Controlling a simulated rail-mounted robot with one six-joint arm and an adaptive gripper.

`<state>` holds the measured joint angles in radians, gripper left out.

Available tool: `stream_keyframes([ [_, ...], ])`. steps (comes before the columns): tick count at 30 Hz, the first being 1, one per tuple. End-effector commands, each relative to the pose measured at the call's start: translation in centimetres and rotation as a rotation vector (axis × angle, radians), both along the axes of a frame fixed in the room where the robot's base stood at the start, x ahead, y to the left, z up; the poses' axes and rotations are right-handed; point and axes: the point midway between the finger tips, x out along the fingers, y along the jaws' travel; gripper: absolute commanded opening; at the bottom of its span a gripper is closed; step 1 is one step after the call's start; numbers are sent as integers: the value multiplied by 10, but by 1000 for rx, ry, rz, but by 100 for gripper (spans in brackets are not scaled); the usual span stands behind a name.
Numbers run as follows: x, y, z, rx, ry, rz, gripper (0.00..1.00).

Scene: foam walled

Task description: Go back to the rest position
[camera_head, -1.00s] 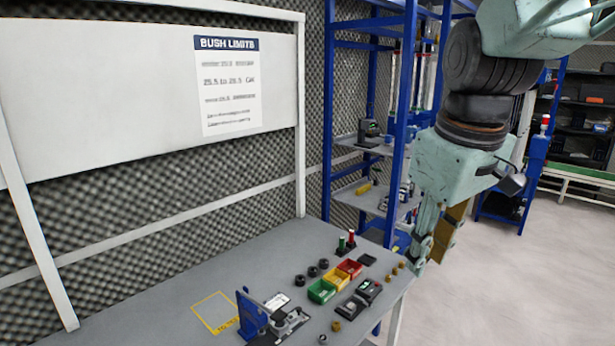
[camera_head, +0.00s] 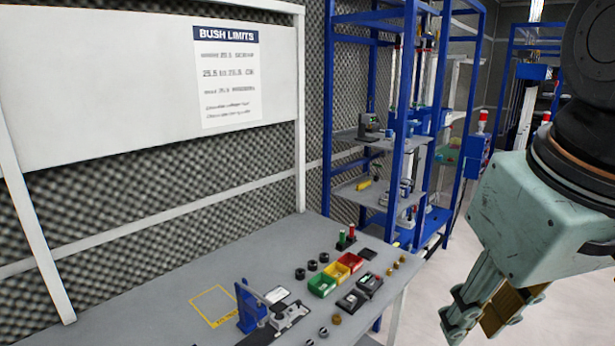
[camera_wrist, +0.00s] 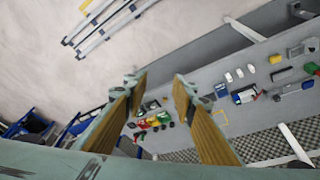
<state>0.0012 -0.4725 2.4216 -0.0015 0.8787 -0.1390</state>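My gripper (camera_head: 490,318) hangs at the lower right in the head view, off the right edge of the grey workbench (camera_head: 170,285) and nearer to me than the bench. In the wrist view its two tan-padded fingers (camera_wrist: 160,92) stand apart, with a clear gap and nothing between them. The bench shows far beyond the fingertips there. The gripper touches nothing that I can see.
The bench holds green (camera_head: 322,284), yellow (camera_head: 336,273) and red bins (camera_head: 351,262), black rings, brass bushes, a dark gauge box (camera_head: 352,300) and a blue fixture (camera_head: 250,310). A blue shelf rack (camera_head: 398,150) stands behind. Pale floor (camera_head: 570,310) is open at right.

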Motion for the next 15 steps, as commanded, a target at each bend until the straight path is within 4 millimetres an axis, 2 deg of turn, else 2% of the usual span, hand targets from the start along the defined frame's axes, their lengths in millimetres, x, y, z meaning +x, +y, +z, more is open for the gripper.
stream_keyframes([
  [7, -38, 0, -15, 27, -19, -79, 24],
  [15, -58, 1, -24, 44, -28, -126, 24],
])
